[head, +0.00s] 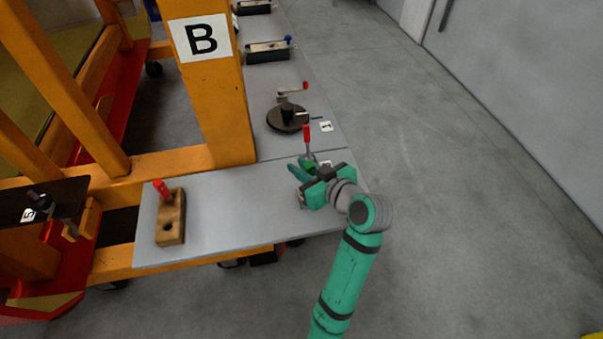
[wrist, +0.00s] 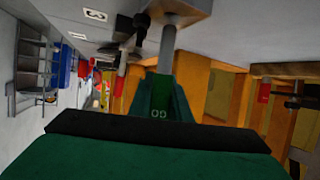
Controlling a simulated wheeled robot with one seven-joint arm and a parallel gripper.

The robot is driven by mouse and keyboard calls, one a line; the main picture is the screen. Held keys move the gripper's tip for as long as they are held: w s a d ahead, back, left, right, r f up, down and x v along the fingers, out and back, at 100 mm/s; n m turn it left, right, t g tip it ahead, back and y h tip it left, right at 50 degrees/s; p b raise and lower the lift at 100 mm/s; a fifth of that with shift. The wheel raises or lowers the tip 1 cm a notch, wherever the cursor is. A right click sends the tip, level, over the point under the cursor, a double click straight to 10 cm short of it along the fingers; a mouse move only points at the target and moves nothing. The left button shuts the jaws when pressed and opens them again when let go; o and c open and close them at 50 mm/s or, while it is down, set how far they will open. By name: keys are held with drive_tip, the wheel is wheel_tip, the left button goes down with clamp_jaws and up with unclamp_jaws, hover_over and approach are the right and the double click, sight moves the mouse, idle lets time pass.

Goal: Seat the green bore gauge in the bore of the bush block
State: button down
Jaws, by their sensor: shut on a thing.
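My gripper (head: 312,174) is shut on the green bore gauge (head: 309,169), over the right end of the grey table. In the wrist view, which looks upside down, the gauge's green handle (wrist: 160,97) is marked "GO". Its grey pin (wrist: 168,48) points at a tan block (wrist: 200,7), which appears to be the bush block. The pin's end meets or overlaps this block; I cannot tell whether it is inside the bore. In the head view my gripper mostly hides that block.
A wooden block (head: 178,228) holding a red-handled gauge (head: 163,190), with an open hole, stands at the table's left. A red-handled lever (head: 306,137) rises just behind my gripper. A black round fixture (head: 285,122) sits farther back. The middle of the table is clear.

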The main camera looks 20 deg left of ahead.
drive_tip(key=shift+s+d+f, duration=0.1)
drive_tip(key=shift+f, duration=1.45)
drive_tip(key=c, duration=1.9)
unclamp_jaws()
drive_tip(key=shift+f, duration=0.1)
drive_tip(key=shift+o, duration=1.3)
drive_tip(key=shift+r, duration=0.2)
drive_tip(key=shift+r, duration=0.1)
